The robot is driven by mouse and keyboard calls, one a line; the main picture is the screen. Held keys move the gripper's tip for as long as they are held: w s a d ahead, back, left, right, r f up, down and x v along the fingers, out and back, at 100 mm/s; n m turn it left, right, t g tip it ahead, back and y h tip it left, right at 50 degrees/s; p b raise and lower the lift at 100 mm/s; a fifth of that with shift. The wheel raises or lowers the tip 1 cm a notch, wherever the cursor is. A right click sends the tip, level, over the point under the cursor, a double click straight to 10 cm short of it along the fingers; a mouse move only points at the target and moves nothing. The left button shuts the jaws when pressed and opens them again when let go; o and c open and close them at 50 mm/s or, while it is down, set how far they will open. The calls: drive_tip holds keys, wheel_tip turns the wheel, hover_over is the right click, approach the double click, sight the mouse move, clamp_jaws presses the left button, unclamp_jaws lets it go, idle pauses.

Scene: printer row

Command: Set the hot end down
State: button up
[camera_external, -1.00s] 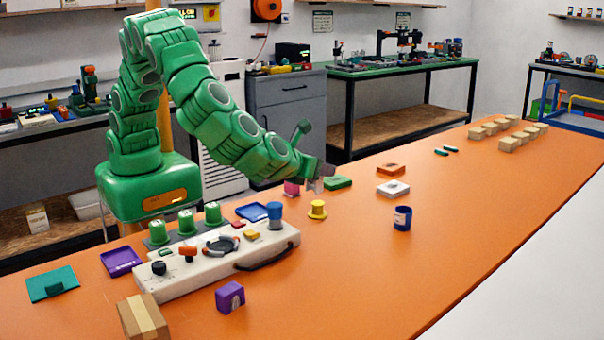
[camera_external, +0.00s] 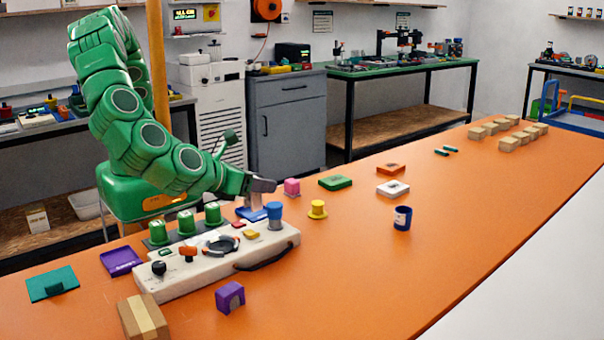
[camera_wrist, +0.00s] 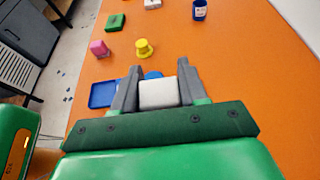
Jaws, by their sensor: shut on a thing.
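In the wrist view, my gripper (camera_wrist: 158,92) is shut on a pale, whitish block (camera_wrist: 158,94), which I take for the hot end. The block is hard to make out in the external view. In the wrist view the blue tray (camera_wrist: 101,95) shows left of the fingers. I cannot tell whether the block touches anything below it.
The white console (camera_external: 200,270) has several knobs and a blue cylinder (camera_external: 275,216) at its right end, close to my gripper. A pink block (camera_external: 292,187) and a yellow knob (camera_external: 317,209) stand to the right.

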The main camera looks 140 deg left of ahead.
drive_tip(key=w+f, duration=0.3)
drive_tip(key=w, duration=0.1)
drive_tip(key=w+a+f, duration=0.1)
drive_tip(key=w+f, duration=0.2)
drive_tip(key=w, duration=0.1)
drive_tip(key=w+f, duration=0.3)
drive_tip(key=w, duration=0.2)
drive_tip(key=shift+a+f, duration=0.15)
drive_tip(key=shift+a, duration=0.2)
drive_tip(key=shift+w+a+f, duration=0.1)
drive_tip(key=shift+w+f, duration=0.15)
drive_tip(key=shift+f, duration=1.55)
drive_tip(key=shift+f, duration=0.15)
drive_tip(key=o, duration=1.1)
